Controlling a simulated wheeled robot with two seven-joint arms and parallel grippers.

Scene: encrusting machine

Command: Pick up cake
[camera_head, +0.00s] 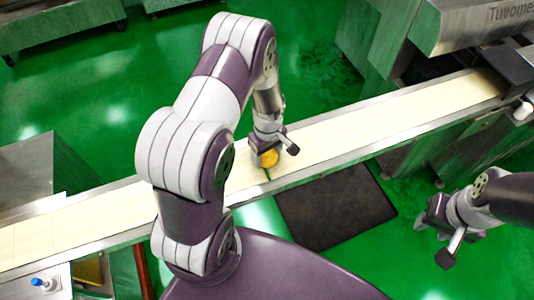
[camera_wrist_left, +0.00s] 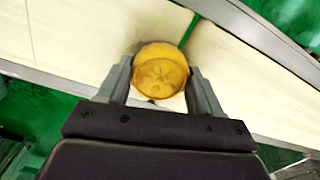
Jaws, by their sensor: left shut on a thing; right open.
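The cake (camera_head: 269,158) is a round golden-yellow piece with a pressed pattern on top; the pattern shows in the left wrist view (camera_wrist_left: 160,72). My left gripper (camera_head: 272,151) is shut on the cake, with one finger on each side of it. The cake is at the pale conveyor belt (camera_head: 370,121); I cannot tell whether it touches the belt or is just above it. My right gripper (camera_head: 437,232) is open and empty at the right, away from the belt, over the green floor.
The belt runs from lower left to upper right between metal rails, with a gap near the cake. A steel machine (camera_head: 470,22) stands at the upper right. A dark mat (camera_head: 335,208) lies on the floor. A table with a blue-topped item (camera_head: 40,283) is at the lower left.

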